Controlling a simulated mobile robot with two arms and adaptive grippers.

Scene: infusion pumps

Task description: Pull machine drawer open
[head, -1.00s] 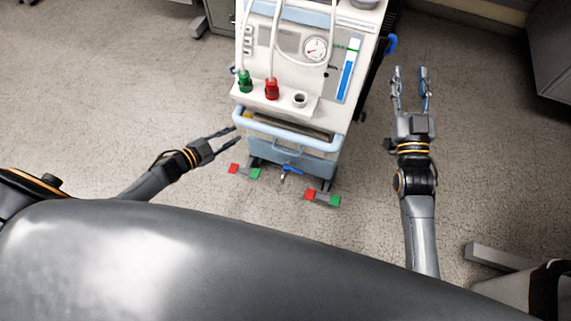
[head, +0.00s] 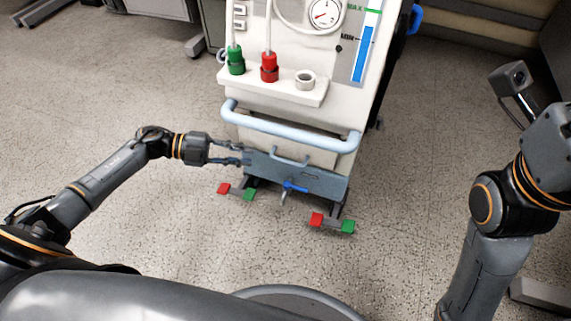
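The machine (head: 290,120) stands upright at the centre of the head view. Its blue-grey drawer (head: 318,181) is low on the front, below a pale blue push bar (head: 290,130). The drawer front looks flush with the body, and a small curved handle (head: 290,159) is on it. My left gripper (head: 247,154) comes in from the left with its fingers apart and empty. Its fingertips are at the drawer's left edge, short of the handle; contact there is unclear. My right arm is at the right, and its fingers are not visible.
Green and red connectors (head: 269,68) are above the bar. Cabinets stand at the back.

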